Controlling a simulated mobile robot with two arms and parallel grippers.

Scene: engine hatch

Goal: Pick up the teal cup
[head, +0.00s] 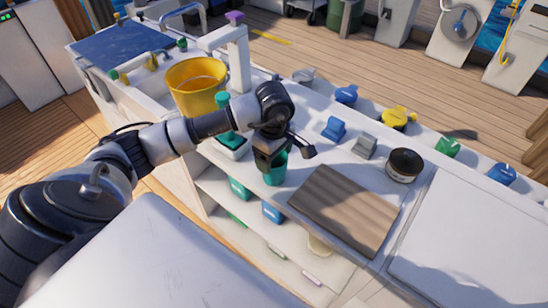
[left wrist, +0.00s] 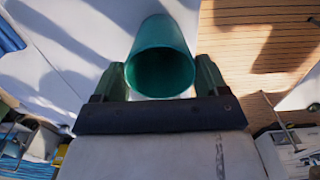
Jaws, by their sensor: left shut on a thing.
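The teal cup (head: 275,168) is at the left gripper, near the front edge of the white counter in the head view. In the left wrist view the teal cup (left wrist: 162,62) sits between the two fingers, its round opening facing the camera. My left gripper (head: 272,156) is shut on the cup; its fingers also show in the left wrist view (left wrist: 160,80). The gripper hides the upper part of the cup in the head view. Whether the cup's base touches the counter I cannot tell. My right gripper is not in view.
A brown wooden board (head: 345,208) lies right of the cup. A yellow bucket (head: 196,88) stands to the left, beside a white post. A dark round tin (head: 404,165) and several coloured fittings line the back of the counter. Shelves with boxes are below.

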